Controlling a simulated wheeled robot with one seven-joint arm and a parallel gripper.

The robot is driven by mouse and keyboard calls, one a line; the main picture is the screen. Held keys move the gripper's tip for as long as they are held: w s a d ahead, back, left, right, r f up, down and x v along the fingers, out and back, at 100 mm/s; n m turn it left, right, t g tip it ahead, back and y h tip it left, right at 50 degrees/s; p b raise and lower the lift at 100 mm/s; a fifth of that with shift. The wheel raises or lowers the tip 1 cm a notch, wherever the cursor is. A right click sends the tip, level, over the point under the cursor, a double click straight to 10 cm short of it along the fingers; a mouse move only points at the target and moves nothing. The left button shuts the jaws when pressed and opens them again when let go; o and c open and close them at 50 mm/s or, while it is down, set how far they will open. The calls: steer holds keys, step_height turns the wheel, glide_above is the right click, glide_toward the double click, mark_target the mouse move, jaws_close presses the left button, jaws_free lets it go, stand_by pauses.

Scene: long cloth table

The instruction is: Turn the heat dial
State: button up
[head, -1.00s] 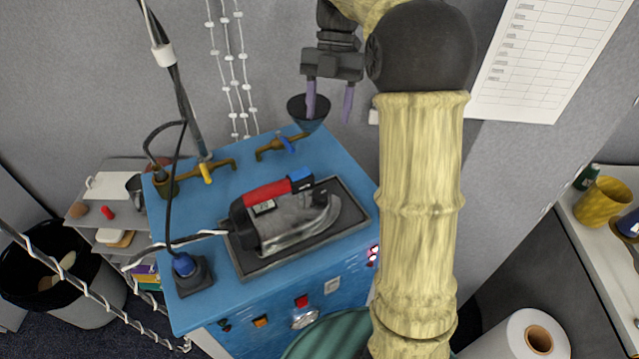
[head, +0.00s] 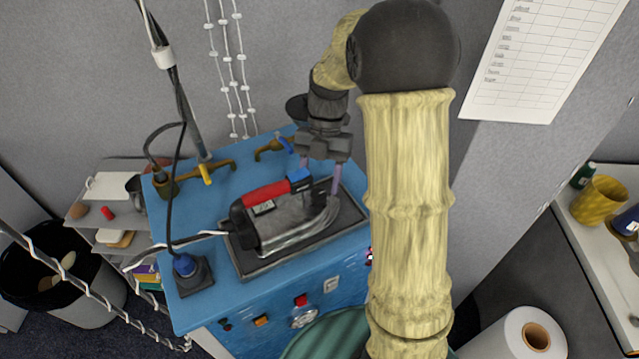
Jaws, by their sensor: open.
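A round silver dial (head: 303,317) is on the front panel of the blue ironing station (head: 215,290), below a red button; I cannot tell whether it is the heat dial. An iron (head: 280,220) with a red handle and a blue part (head: 299,180) at its handle end lies on a dark tray (head: 250,266) on the station's top. My gripper (head: 320,177) is open and points down by the iron's right end. Its purple fingers are apart. I cannot tell whether they touch the iron, which hides part of them.
The front panel also has an orange switch (head: 261,321) and a white switch (head: 331,285). Brass taps (head: 206,173) stand at the station's back. A cable runs left from the iron. A black plug base (head: 195,276) sits at the left. My arm hides the station's right side.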

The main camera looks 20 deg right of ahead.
mark_target(318, 197)
steer(key=shift+x, duration=1)
steer(key=c, duration=1)
steer(key=shift+d+m, duration=0.1)
steer(key=shift+m, duration=0.3)
steer(key=m+t+y+b, duration=0.1)
steer(key=m, duration=0.3)
steer(key=shift+d+f+b, duration=0.1)
steer(key=shift+b, duration=0.25)
steer(key=m+t+b, duration=0.1)
steer(key=m, duration=0.1)
steer(key=m+t+y+b, duration=0.1)
steer(key=m, duration=0.1)
steer(key=shift+s+m, duration=0.2)
steer(key=shift+m, duration=0.2)
steer(key=m+t+b, duration=0.1)
steer(key=m+b, duration=0.1)
steer(key=m+t+b, duration=0.1)
steer(key=m+b, duration=0.1)
steer(key=m, duration=0.1)
steer(key=shift+s, duration=0.2)
steer(key=m+t+b, duration=0.1)
steer(key=m, duration=0.1)
steer(key=m+t+b, duration=0.1)
steer(key=m, duration=0.2)
steer(key=shift+s+h, duration=0.15)
steer(key=shift+h, duration=0.15)
steer(key=shift+m, duration=0.3)
